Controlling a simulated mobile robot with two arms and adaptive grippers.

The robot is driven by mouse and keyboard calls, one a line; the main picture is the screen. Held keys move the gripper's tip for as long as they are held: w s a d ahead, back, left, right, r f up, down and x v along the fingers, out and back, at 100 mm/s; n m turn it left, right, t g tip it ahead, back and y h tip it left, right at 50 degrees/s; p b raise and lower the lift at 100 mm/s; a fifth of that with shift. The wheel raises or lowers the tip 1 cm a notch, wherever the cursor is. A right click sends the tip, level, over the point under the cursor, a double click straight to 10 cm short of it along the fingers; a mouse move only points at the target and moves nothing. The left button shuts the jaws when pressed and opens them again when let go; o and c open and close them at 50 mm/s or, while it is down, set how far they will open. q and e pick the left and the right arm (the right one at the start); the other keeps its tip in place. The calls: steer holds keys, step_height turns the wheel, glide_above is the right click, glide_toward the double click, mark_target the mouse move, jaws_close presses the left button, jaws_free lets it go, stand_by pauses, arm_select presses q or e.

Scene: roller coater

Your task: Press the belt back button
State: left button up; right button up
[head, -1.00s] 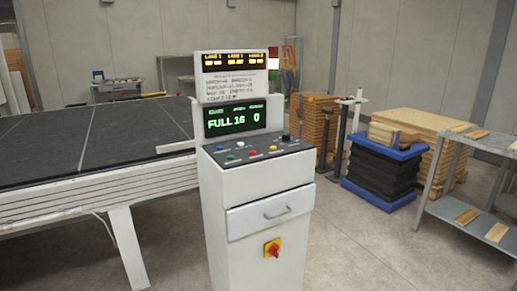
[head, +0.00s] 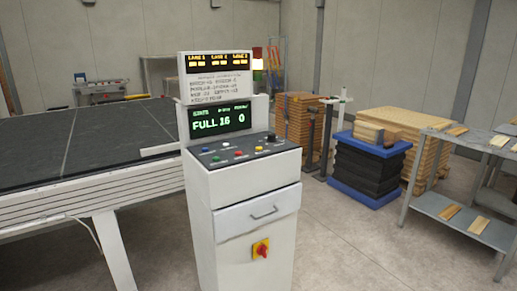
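A white control console (head: 240,190) stands upright in the middle of the head view. Its dark sloped button panel (head: 228,153) carries several small coloured buttons, among them a white one, a blue one, a green one, a red one, a yellow one and a black one. The button labels are too small to read, so I cannot tell which is the belt back button. A green-lit display (head: 220,120) above the panel reads FULL 16 and 0. Neither of my grippers is in view.
A dark-topped belt table (head: 80,150) lies left of the console. A red and yellow switch (head: 261,249) sits low on the console front. At right are a blue-edged black stack (head: 368,168), wood stacks (head: 298,130) and a metal shelf (head: 450,205). Floor is clear right of the console.

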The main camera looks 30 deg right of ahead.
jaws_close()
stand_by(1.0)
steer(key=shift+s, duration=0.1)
